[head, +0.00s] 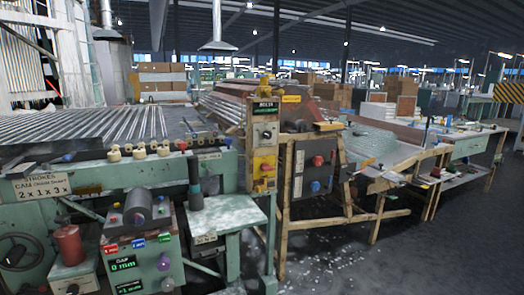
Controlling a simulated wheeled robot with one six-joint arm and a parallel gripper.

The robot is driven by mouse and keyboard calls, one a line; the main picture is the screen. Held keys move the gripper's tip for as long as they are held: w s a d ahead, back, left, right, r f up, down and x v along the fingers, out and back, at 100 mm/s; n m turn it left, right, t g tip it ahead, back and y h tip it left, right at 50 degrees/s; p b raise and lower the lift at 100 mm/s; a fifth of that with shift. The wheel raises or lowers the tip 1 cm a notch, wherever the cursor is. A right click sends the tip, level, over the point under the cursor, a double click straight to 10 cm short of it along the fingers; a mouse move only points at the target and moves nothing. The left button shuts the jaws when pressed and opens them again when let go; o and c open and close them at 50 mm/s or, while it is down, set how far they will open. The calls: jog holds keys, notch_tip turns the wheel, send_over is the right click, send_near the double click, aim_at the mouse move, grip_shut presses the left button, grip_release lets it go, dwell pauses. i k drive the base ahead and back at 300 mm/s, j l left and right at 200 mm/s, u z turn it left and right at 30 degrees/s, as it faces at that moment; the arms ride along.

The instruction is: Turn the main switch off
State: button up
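No switch in the head view carries a readable "main switch" label, so I cannot tell which one it is. A green control box (140,250) at the lower left has coloured buttons, small displays and a purple knob (164,262). A yellow and grey control panel (264,148) stands upright near the middle, with knobs and a small display on top. Right of it, a dark grey box (314,172) in a wooden frame carries a red knob (318,161) and a blue knob (315,186). Their settings are too small to tell. My gripper does not show.
A small green table (225,214) juts out in front. Wooden frames (290,215) support a sloping conveyor on the right. Grey floor (430,255) is open at the lower right.

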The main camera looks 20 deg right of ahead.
aim_at(265, 166)
jog(key=i+l, duration=0.85)
jog(key=i, duration=0.15)
jog(key=l+z, duration=0.05)
